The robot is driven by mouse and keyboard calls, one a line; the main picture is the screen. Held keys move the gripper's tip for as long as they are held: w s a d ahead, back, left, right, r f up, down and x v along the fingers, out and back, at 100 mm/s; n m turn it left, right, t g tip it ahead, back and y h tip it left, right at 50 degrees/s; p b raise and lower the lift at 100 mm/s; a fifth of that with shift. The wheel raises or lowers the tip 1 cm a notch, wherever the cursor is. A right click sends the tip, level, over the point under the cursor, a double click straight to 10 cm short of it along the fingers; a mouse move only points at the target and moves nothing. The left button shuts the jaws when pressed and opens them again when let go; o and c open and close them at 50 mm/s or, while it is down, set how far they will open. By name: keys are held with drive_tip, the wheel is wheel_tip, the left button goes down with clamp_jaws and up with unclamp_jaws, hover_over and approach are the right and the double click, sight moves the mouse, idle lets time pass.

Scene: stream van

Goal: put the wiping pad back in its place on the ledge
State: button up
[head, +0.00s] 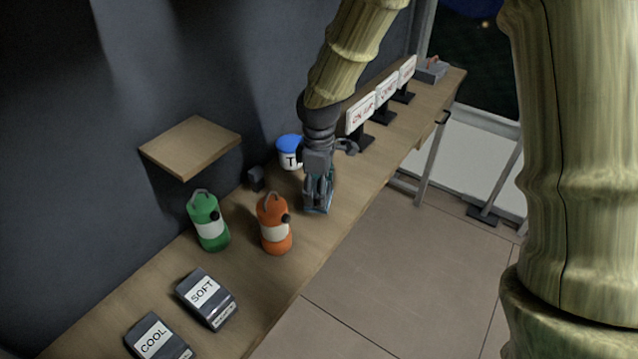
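My gripper (318,205) points down over the long wooden counter, just right of the orange bottle. Thin blue edges show around its fingers. I cannot tell whether these belong to a wiping pad or to the gripper itself, nor whether the fingers are open or shut. No wiping pad can be clearly made out elsewhere. A small wooden ledge (192,143) juts from the dark wall at the left, above the counter. Its top is bare.
The counter (262,290) holds a green bottle (209,222), an orange bottle (274,228), a blue-lidded tub (289,153), and boxes labelled SOFT (206,297) and COOL (155,340). Several white signs (361,112) stand farther back. Open floor (375,270) lies to the right.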

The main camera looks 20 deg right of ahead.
drive_tip(key=w, duration=0.2)
drive_tip(key=shift+w+d+f+p, duration=0.15)
drive_tip(key=shift+w+d+p, duration=0.2)
drive_tip(key=shift+d, duration=0.05)
drive_tip(key=shift+w+d, duration=0.15)
drive_tip(key=shift+w, duration=0.3)
drive_tip(key=shift+f+p, duration=1)
drive_tip(key=shift+f, duration=0.8)
drive_tip(key=o, duration=0.9)
drive_tip(key=shift+r, duration=0.1)
drive_tip(key=shift+r+b, duration=1.5)
drive_tip(key=shift+r, duration=4.45)
